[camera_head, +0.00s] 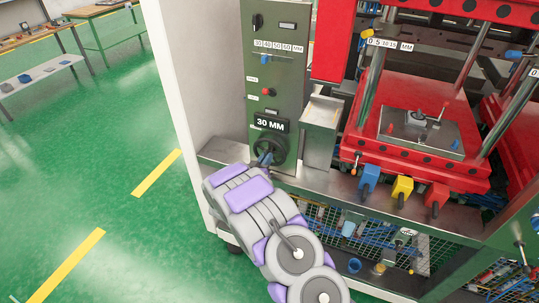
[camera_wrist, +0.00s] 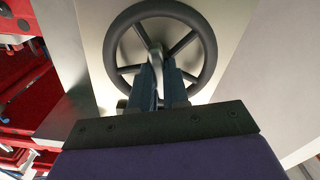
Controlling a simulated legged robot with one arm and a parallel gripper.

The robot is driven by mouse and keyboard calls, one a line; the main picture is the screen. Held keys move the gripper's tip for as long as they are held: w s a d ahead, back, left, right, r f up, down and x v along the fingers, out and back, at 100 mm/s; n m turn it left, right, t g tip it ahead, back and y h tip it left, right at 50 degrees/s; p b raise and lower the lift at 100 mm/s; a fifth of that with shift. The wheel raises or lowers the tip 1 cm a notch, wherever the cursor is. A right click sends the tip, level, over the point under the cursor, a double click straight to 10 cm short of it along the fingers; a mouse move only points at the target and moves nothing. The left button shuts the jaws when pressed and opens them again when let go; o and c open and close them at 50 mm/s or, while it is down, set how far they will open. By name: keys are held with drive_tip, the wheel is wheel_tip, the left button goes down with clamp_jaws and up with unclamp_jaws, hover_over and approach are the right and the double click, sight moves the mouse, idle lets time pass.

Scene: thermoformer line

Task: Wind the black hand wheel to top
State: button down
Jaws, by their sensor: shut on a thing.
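The black hand wheel (camera_head: 272,141) is on the grey-green control panel, just below a black display reading "30 MM" (camera_head: 271,124). In the wrist view the spoked wheel rim (camera_wrist: 209,50) nearly fills the upper middle. My gripper (camera_head: 265,159) is at the lower part of the wheel. In the wrist view its two blue fingers (camera_wrist: 158,72) are close together on either side of a slim grey piece (camera_wrist: 155,55), which looks like the wheel's handle. The fingers hide part of the wheel.
The panel has a scale strip (camera_head: 279,46) from 30 to 60 MM with a blue pointer (camera_head: 264,59) near its left end. A grey box (camera_head: 319,130) stands right of the wheel. Farther right is the red press (camera_head: 420,155). Green floor (camera_head: 90,140) is open at left.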

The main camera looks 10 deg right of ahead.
drive_tip(key=shift+a+r+n+p, duration=0.1)
drive_tip(key=shift+n+p, duration=0.9)
drive_tip(key=shift+p, duration=0.5)
drive_tip(key=shift+n+p, duration=0.35)
drive_tip(key=shift+n, duration=0.05)
drive_tip(key=shift+n+p, duration=1.3)
drive_tip(key=shift+n+p, duration=0.9)
drive_tip(key=shift+n, duration=0.6)
